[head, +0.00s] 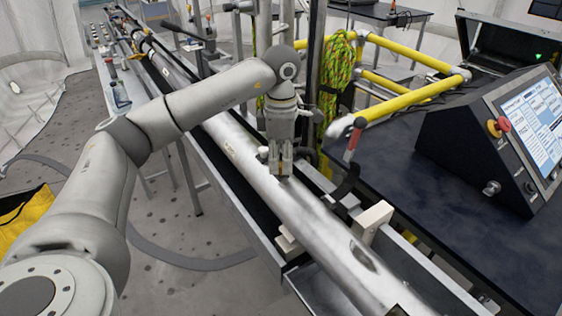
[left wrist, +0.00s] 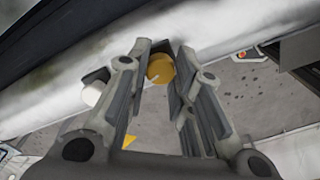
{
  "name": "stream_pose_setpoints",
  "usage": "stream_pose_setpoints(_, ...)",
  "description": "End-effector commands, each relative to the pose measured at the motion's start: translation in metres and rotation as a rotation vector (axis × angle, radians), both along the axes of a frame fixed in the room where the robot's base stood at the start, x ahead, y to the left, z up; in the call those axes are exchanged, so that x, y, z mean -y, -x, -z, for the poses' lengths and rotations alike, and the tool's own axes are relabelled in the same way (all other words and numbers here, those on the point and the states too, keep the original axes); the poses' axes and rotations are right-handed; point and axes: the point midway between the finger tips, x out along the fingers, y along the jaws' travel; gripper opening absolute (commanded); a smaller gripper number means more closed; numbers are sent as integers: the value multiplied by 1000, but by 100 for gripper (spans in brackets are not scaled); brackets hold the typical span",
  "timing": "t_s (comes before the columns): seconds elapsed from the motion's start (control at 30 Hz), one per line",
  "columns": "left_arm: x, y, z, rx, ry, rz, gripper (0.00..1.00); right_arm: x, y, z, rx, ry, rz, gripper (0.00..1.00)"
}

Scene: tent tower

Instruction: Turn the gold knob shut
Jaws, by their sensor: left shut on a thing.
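The gold knob (left wrist: 160,68) shows in the left wrist view as a round yellow-gold piece between the tips of my left gripper (left wrist: 158,80). The fingers close in on it from both sides, and they hide its edges. In the head view my left gripper (head: 280,165) points down at the side of a long white frosted tube (head: 300,205). The knob is hidden behind the fingers there. The tube also shows in the left wrist view (left wrist: 225,30), just beyond the knob. My right gripper is not in view.
The tube lies along a metal trough with a white block (head: 373,222) at its near part. To the right is a dark table (head: 450,235) with a control console (head: 490,135) and a yellow railing (head: 400,100). A bottle (head: 120,97) stands at the far left.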

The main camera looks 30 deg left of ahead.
Motion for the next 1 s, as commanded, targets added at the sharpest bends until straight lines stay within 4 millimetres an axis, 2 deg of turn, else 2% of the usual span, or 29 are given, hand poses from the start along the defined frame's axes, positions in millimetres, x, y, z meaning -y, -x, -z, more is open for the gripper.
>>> stream_pose_setpoints(0.4,0,-1,-1,5,1,276,0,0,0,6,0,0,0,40)
stream_pose_setpoints(1.0,0,-1,-2,5,1,360,0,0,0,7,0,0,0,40)
